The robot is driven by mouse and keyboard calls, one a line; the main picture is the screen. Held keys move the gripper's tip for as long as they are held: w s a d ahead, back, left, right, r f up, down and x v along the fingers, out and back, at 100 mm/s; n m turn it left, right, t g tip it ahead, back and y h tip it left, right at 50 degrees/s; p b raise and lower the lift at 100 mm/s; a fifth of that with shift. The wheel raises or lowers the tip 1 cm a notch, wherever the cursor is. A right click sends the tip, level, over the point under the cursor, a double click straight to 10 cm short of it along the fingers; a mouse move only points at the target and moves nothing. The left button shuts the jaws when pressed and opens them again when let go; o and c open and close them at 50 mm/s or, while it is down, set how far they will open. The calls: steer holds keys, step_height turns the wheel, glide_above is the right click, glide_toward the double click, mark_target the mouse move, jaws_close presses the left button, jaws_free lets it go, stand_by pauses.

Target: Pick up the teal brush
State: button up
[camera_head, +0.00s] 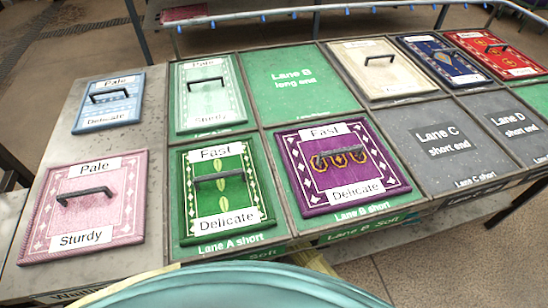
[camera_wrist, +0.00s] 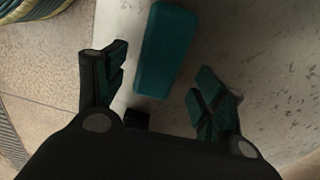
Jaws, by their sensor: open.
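The teal brush (camera_wrist: 166,48) shows in the wrist view as a long, rounded teal block over a grey speckled surface. It lies slightly tilted, with its near end between my fingers. My gripper (camera_wrist: 161,68) is open, with one dark finger on each side of the brush and a gap on both sides. I see no grip on it. How far the fingertips are above the surface is hard to tell. In the head view I can make out neither my gripper nor the brush for sure.
The grey table (camera_head: 165,185) bears several rug samples with handles, among them a pink one (camera_head: 122,215), a blue one (camera_head: 128,108), a green one (camera_head: 237,173) and a purple one (camera_head: 380,150). A striped curved thing (camera_wrist: 32,8) is at the wrist view's top left, beyond the surface's edge.

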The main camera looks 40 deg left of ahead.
steer(key=shift+d+f, duration=0.15)
steer(key=shift+f, duration=1.9)
steer(key=shift+c, duration=0.4)
steer(key=c, duration=1.1)
steer(key=shift+r, duration=0.1)
steer(key=shift+r, duration=0.45)
steer(key=r, duration=0.2)
steer(key=shift+d+r, duration=0.3)
steer(key=s+d+r, duration=0.1)
steer(key=s+d, duration=0.7)
steer(key=d, duration=0.5)
steer(key=shift+d+r, duration=0.15)
steer(key=shift+r, duration=0.05)
